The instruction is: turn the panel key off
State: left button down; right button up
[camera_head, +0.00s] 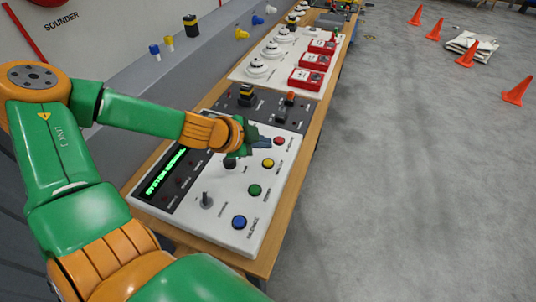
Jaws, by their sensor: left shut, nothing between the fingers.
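The white control panel (222,226) lies on a wooden bench. It has a lit green display (165,172) and red (279,141), yellow (268,163), green (254,190) and blue (239,222) buttons. A grey upright key-like switch (206,200) stands near the panel's front left; I cannot read its setting. My left gripper (263,144) is shut and empty above the far part of the panel, close beside the red button. I cannot tell whether it touches the panel. It is well beyond the grey switch and partly hides the panel's far controls. My right gripper is out of view.
A dark box with a yellow-and-black switch (247,94) sits behind the panel. White detectors (257,67) and red call points (305,79) stand on a board farther back.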

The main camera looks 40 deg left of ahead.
aim_at(205, 202)
jog(key=k+l, duration=0.15)
jog(key=l, duration=0.2)
jog(key=k+l, duration=0.1)
jog(key=l, duration=0.2)
jog(key=k+l, duration=0.15)
jog(key=l, duration=0.2)
jog(key=k+l, duration=0.1)
jog(key=l, duration=0.2)
